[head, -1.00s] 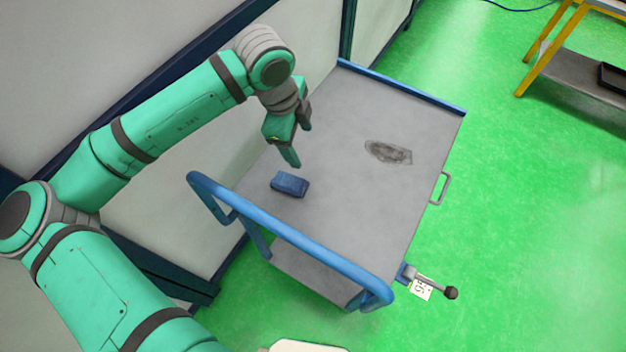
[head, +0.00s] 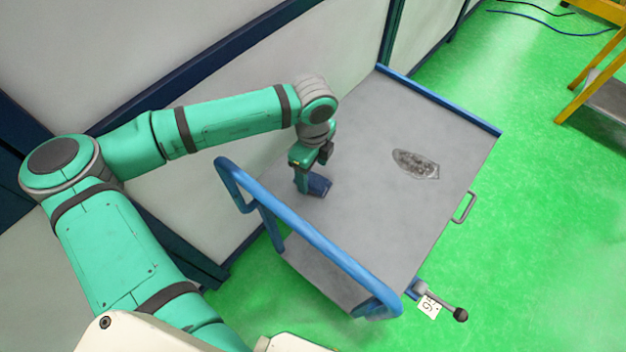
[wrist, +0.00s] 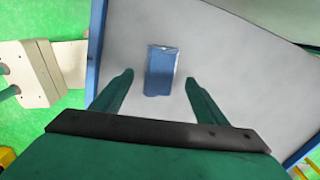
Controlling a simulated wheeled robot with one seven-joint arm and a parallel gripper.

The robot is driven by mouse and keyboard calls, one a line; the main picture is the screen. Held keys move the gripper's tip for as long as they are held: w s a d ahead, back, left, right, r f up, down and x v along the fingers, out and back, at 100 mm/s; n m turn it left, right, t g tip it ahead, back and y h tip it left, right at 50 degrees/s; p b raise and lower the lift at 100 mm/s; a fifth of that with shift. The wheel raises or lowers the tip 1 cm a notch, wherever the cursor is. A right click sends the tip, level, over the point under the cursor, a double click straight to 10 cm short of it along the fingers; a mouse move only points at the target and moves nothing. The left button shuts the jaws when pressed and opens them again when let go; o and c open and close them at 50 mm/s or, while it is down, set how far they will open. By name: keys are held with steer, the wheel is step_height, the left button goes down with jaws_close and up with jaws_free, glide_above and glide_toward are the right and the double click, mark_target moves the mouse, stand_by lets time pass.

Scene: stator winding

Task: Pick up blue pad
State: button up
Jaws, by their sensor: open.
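The blue pad (head: 319,185) lies flat on the grey top of the cart (head: 370,215), near the blue push handle. In the wrist view the blue pad (wrist: 161,71) is whole and lies just beyond my fingertips, roughly centred between the two green fingers. My gripper (wrist: 158,78) is open and empty, with its fingers spread wider than the pad.
The blue handle rail (head: 310,235) rises at the cart's near side. A dark oval patch (head: 416,164) marks the cart top, which is otherwise clear. A pale wall (head: 200,60) stands close along the left. A yellow-legged table (head: 590,75) is far right.

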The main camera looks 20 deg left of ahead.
mark_target(313, 179)
steer(key=shift+f, duration=1.25)
steer(key=c, duration=1.1)
steer(key=shift+c, duration=0.2)
step_height(313, 179, up, 10)
